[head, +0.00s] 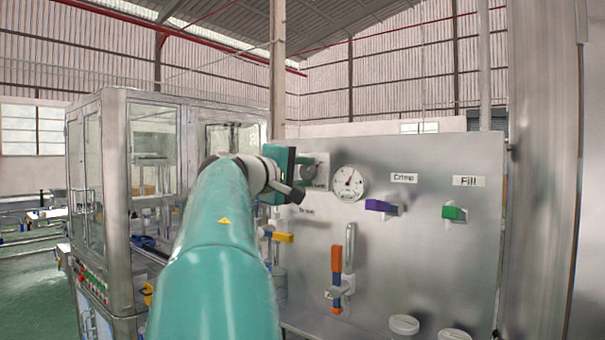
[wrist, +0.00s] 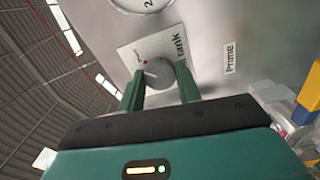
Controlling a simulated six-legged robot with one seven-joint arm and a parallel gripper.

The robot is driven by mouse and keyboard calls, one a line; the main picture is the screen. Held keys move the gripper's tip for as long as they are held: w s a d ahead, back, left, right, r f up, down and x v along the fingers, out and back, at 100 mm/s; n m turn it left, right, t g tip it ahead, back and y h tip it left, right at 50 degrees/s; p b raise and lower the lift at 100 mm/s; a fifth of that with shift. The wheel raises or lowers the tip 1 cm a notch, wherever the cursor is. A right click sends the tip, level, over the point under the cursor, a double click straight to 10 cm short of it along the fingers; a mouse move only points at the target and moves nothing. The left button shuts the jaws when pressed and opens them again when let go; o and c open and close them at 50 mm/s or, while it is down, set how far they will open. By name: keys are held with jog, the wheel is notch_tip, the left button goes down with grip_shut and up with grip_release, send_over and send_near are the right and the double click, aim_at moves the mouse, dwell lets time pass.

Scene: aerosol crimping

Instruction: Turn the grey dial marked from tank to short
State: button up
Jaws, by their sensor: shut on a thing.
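The grey dial (wrist: 160,73) sits on a pale square plate on the steel panel. In the wrist view the word "tank" (wrist: 180,45) reads on the plate right of the dial, and a small red mark (wrist: 145,62) shows at the dial's upper left. The word "short" is not legible. My gripper (wrist: 159,78) has its two green fingers on either side of the dial and is shut on it. In the head view my gripper (head: 296,172) is at the panel's upper left, and it and my arm partly hide the dial and plate.
Right of the dial are a round gauge (head: 347,183), a purple handle (head: 381,206) under "Crimp" and a green handle (head: 454,213) under "Fill". Below are a yellow handle (head: 283,237) and an orange and blue lever (head: 337,270). A glazed machine cabinet (head: 115,215) stands left.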

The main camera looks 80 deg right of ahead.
jog(key=o, duration=1)
jog(key=shift+a, duration=0.1)
jog(key=shift+c, duration=0.2)
jog(key=v, duration=1.3)
jog(key=shift+w+a, duration=0.2)
jog(key=shift+a, duration=0.05)
